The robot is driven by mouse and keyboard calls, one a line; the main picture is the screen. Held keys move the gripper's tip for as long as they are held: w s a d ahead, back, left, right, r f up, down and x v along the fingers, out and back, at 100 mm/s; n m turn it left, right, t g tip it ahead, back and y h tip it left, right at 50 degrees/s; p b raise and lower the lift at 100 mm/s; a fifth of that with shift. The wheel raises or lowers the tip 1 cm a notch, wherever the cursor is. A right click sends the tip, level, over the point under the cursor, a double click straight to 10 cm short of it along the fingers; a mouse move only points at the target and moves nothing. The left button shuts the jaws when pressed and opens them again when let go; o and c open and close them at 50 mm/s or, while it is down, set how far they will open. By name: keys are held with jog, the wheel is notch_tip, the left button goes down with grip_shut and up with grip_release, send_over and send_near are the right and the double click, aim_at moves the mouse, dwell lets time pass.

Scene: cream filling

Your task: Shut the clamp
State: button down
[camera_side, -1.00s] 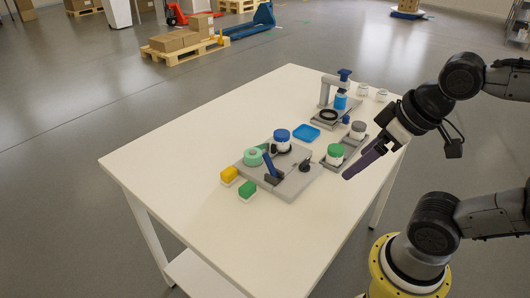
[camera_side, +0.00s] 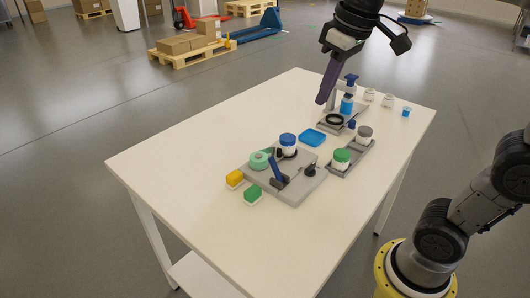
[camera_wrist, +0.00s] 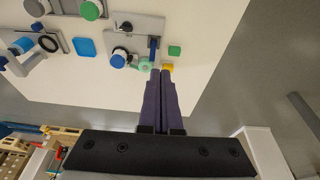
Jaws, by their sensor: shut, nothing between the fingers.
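The clamp's blue lever (camera_side: 274,168) sits on a grey base plate (camera_side: 298,192) and appears tilted up. It also shows in the wrist view (camera_wrist: 153,48). A white jar with a blue lid (camera_side: 288,142) stands at the plate's back, beside a mint-green ring (camera_side: 259,160). Whether the clamp touches the jar is too small to tell. My gripper (camera_side: 321,102) has long purple fingers, shut and empty, high over the far part of the table. In the wrist view, its fingertips (camera_wrist: 160,72) overlap the area near the lever but are well above it.
Yellow (camera_side: 234,178) and green (camera_side: 252,194) blocks lie in front of the plate. A green-lidded jar (camera_side: 341,158) and grey-lidded jar (camera_side: 364,133) stand in a tray to the right. Behind are a blue dish (camera_side: 312,137) and a dispenser stand (camera_side: 345,103). The table's left part is clear.

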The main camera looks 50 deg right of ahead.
jog(key=w+g, duration=0.1)
jog(key=w, duration=0.6)
jog(key=g, duration=0.3)
send_over(276, 170)
jog(key=w, duration=0.7)
notch_tip(276, 170, down, 9)
notch_tip(276, 170, down, 7)
jog(key=w+g, duration=0.1)
jog(key=w, duration=0.1)
jog(key=shift+w, duration=0.15)
jog(key=shift+d, duration=0.1)
jog(key=f, duration=0.3)
jog(key=s+f, duration=0.1)
jog(key=f, duration=0.2)
jog(key=s+f, duration=0.1)
jog(key=f, duration=0.3)
jog(key=shift+s+r, duration=0.8)
jog(key=shift+s, duration=0.2)
jog(key=shift+s+r, duration=0.4)
jog(key=shift+s, duration=0.25)
jog(key=shift+s+r, duration=0.1)
